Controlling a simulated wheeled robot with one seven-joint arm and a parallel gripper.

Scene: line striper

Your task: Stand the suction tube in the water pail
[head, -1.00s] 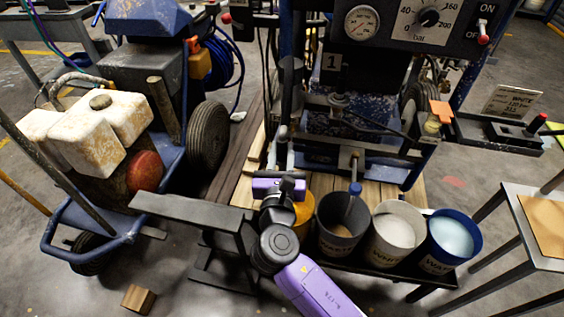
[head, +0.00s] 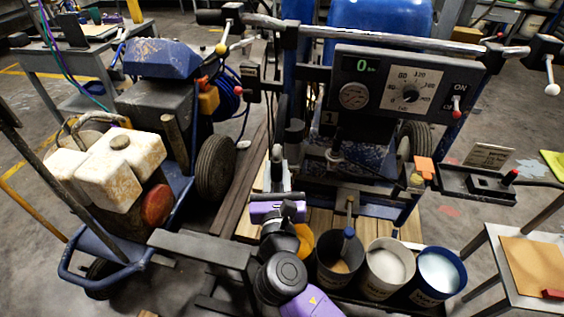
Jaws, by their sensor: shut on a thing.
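The suction tube (head: 347,243), grey with a blue collar, stands tilted in the dark grey pail (head: 327,276). The water pail (head: 447,290) is the blue one at the right end of the row, with pale liquid in it. The white pail (head: 378,289) stands between them. My gripper (head: 278,193), purple at its base, is left of the pails, in front of the machine. It is shut at a slim grey upright part (head: 277,165); its fingertips are small and partly hidden, so I cannot tell exactly what it grips. It is apart from the suction tube.
An orange-yellow container (head: 304,240) is partly hidden behind my arm. The machine's control panel (head: 405,90) and handlebar (head: 370,36) rise above the pails. A small table (head: 510,235) stands to the right, and a cart with a white tank (head: 122,165) to the left.

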